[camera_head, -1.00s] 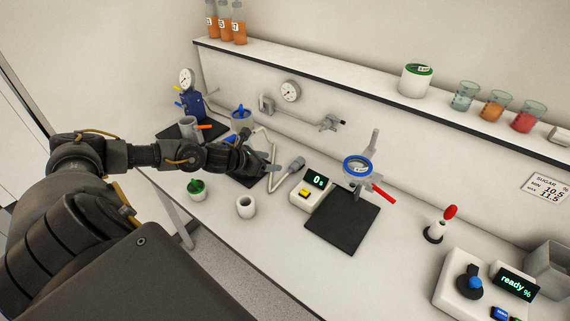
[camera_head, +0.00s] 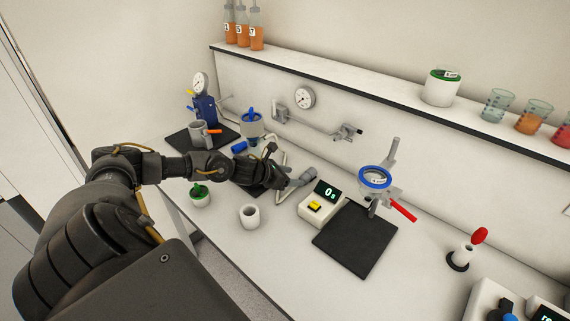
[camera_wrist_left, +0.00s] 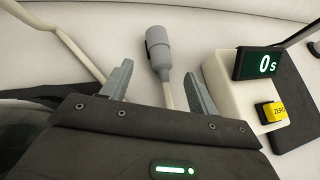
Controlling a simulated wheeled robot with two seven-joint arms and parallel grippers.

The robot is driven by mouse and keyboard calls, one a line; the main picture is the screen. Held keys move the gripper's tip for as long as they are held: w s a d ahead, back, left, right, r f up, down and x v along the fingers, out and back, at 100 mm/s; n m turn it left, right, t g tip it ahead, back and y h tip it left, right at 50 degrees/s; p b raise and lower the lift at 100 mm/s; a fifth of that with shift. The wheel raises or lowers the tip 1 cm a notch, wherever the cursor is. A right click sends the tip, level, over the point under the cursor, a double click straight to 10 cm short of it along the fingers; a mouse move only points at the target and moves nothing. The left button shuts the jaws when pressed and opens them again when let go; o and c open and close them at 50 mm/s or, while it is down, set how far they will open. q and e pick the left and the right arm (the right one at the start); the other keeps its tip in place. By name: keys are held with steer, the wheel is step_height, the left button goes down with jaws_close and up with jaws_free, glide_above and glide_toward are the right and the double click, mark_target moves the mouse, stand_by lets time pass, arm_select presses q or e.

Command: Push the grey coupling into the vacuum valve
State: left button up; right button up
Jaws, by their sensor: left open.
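The grey coupling (camera_head: 309,174) is on the end of a pale hose and lies low near the back wall, left of the timer scale. In the left wrist view the coupling (camera_wrist_left: 158,50) stands ahead, between and just beyond the fingertips. My left gripper (camera_head: 286,167) is open beside it; its two fingers also show in the left wrist view (camera_wrist_left: 157,70), with nothing held between them. The vacuum valve appears to be the grey fitting (camera_head: 349,132) at the right end of the wall pipe. My right gripper is not in view.
A white scale (camera_head: 318,205) with a yellow button and a "0 s" display stands right of the coupling. Beyond it are a black mat (camera_head: 352,245) and a blue-rimmed funnel (camera_head: 375,178) with a red handle. A white cup (camera_head: 250,216) and green-topped pot (camera_head: 200,196) stand in front.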

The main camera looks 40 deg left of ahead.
mark_target(301, 177)
arm_select(q)
steer(key=b+x, duration=0.2)
steer(key=x, duration=0.2)
steer(key=shift+f, duration=0.2)
steer(key=shift+b+x, duration=0.75)
steer(key=shift+r, duration=0.15)
steer(key=shift+c, duration=1)
jaws_close()
steer(key=shift+d, duration=0.1)
